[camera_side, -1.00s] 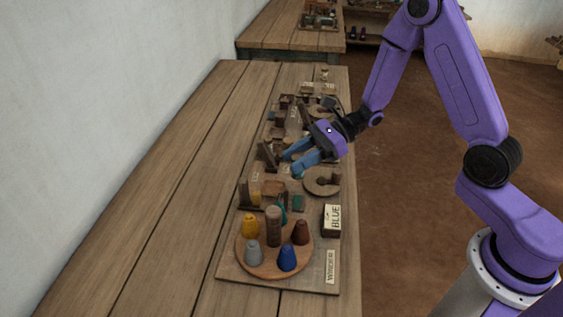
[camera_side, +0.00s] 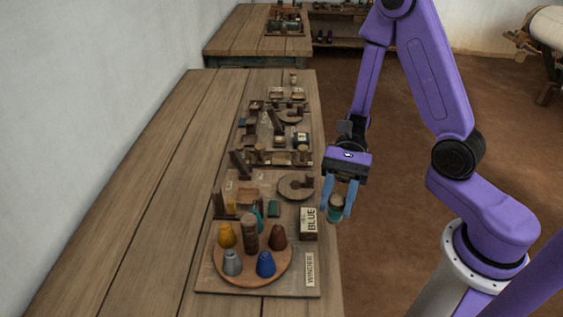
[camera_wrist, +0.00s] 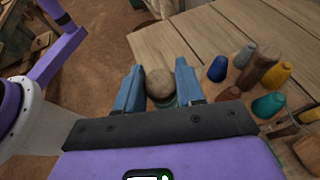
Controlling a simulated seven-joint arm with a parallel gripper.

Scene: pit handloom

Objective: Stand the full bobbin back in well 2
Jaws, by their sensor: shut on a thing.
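My gripper (camera_side: 337,211) points down, its blue fingers shut on a bobbin (camera_side: 336,207) with a pale wooden end and dark green-teal winding. It hangs roughly upright beside the table's right edge, apart from the boards. In the wrist view the bobbin's round wooden end (camera_wrist: 159,82) sits between the two fingers (camera_wrist: 159,88), with some teal (camera_wrist: 166,102) showing below it. I cannot tell which place on the boards is well 2; its number is not readable.
On the table (camera_side: 150,190), the winder board (camera_side: 212,283) carries a round wooden disc (camera_side: 250,279) with several coloured cones and a post (camera_side: 250,232). A BLUE-labelled box (camera_side: 309,222) stands close left of my gripper. More cluttered boards lie behind. The table's left side is clear.

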